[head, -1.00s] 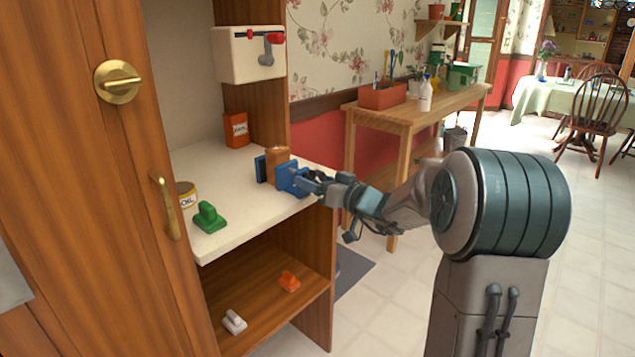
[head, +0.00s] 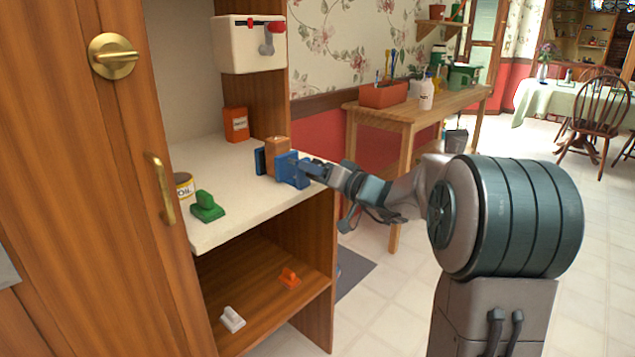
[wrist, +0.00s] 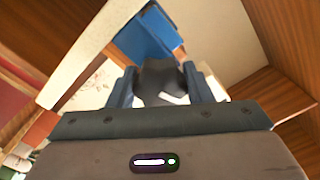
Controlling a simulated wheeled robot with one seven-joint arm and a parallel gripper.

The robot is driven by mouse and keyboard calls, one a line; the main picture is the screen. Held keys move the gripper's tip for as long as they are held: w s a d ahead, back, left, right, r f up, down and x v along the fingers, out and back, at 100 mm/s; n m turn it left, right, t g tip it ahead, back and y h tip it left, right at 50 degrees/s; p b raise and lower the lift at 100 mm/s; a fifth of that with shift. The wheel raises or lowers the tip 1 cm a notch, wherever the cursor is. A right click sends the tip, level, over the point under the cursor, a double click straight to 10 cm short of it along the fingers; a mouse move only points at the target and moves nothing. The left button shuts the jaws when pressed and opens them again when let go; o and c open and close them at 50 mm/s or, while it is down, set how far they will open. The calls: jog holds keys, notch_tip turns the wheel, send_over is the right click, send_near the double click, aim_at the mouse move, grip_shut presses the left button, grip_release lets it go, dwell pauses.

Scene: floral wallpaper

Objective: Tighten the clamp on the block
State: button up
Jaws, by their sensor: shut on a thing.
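The blue clamp (head: 290,168) stands on the cream shelf, its two jaws on either side of an orange-brown block (head: 278,149). The left jaw shows only as a narrow blue plate, and I cannot tell whether it touches the block. My gripper (head: 310,170) is at the clamp's right side, shut on its dark handle. In the wrist view the dark handle (wrist: 162,82) sits between the two fingers of my gripper (wrist: 163,90), with the blue clamp (wrist: 148,38) beyond.
A green object (head: 207,208), an oil can (head: 184,187) and an orange box (head: 236,125) share the cream shelf (head: 225,170). A white box (head: 245,50) hangs above. An orange object (head: 289,277) and a white one (head: 231,319) lie on the lower shelf. The wooden door (head: 75,200) stands left.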

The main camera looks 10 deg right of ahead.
jog(key=m+b, duration=0.2)
jog(key=m, duration=0.1)
jog(key=shift+f, duration=0.15)
jog(key=m+b, duration=0.1)
jog(key=m, duration=0.2)
jog(key=shift+m, duration=0.3)
jog(key=m, duration=0.3)
jog(key=shift+r+m+b, duration=0.2)
jog(key=shift+m+b, duration=0.1)
jog(key=shift+b, duration=0.1)
jog(key=m, duration=0.3)
jog(key=shift+r+m, duration=0.1)
jog(key=shift+m, duration=0.2)
jog(key=m+p, duration=0.2)
jog(key=m, duration=0.1)
jog(key=shift+r+m, duration=0.1)
jog(key=shift+m, duration=0.2)
jog(key=m+p, duration=0.2)
jog(key=m, duration=0.1)
jog(key=shift+r+m, duration=0.1)
jog(key=shift+m, duration=0.2)
jog(key=m+p, duration=0.2)
jog(key=m, duration=0.1)
jog(key=shift+d+m+p, duration=0.1)
jog(key=shift+m+p, duration=1.4)
jog(key=shift+m, duration=0.4)
